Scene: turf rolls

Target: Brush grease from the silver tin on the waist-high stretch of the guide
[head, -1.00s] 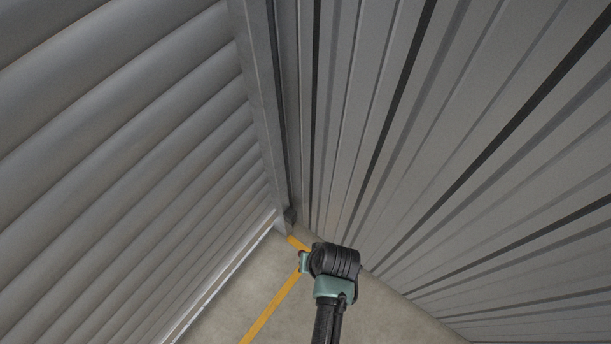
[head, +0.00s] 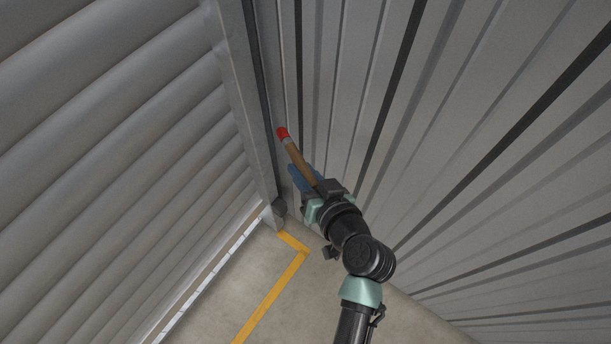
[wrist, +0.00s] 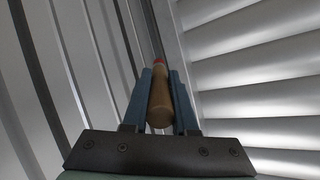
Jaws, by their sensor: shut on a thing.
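My gripper (head: 308,178) is shut on the wooden handle of a brush (head: 300,160), whose far end is red. In the wrist view the tan handle (wrist: 160,105) lies between the two blue fingers, and the red part is farther out. The guide (head: 243,95) is the grey upright channel with a dark slot at the edge of the slatted shutter. The brush's red end is close to the guide, just right of it in the head view; I cannot tell whether it touches. Bristles and any grease cannot be made out. The silver tin is not in view.
The slatted shutter (head: 110,150) fills the left and the ribbed metal wall (head: 470,130) the right. Bare concrete floor (head: 225,290) with a yellow line (head: 272,295) lies below.

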